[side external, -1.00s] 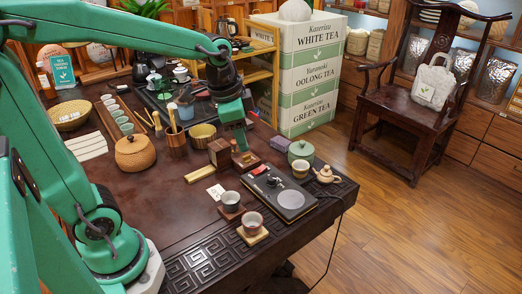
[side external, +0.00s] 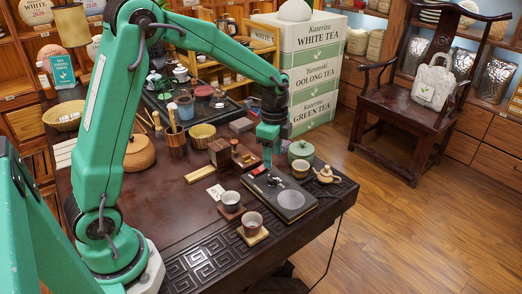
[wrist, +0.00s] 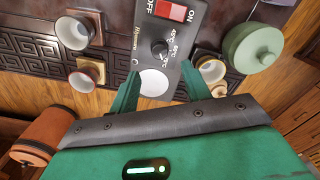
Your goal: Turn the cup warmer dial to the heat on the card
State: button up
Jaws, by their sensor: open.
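The cup warmer (side external: 283,207) is a flat dark slab near the table's right edge, with a red ON/OFF switch (wrist: 171,10) at one end and a pale round heating plate (wrist: 153,84). Its small black dial (wrist: 159,48) stands between switch and plate, with heat marks beside it. The marks and the dial's setting are too small to read surely. The white card (side external: 216,192) lies left of the warmer; its writing is unreadable. My gripper (side external: 267,165) points down above the warmer's switch end. In the wrist view my gripper (wrist: 159,80) is open and empty, its fingers apart, the dial beyond their tips.
Two cups on coasters (side external: 231,200) (side external: 252,224) stand left of the warmer. Another cup (side external: 300,169), a green lidded jar (side external: 301,152) and a small teapot (side external: 326,175) stand behind it. Wooden boxes (side external: 219,153) are to the left. A cable hangs off the table's right edge.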

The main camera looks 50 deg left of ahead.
aim_at(272, 177)
jog(key=shift+f, duration=3.9)
jog(key=c, duration=1)
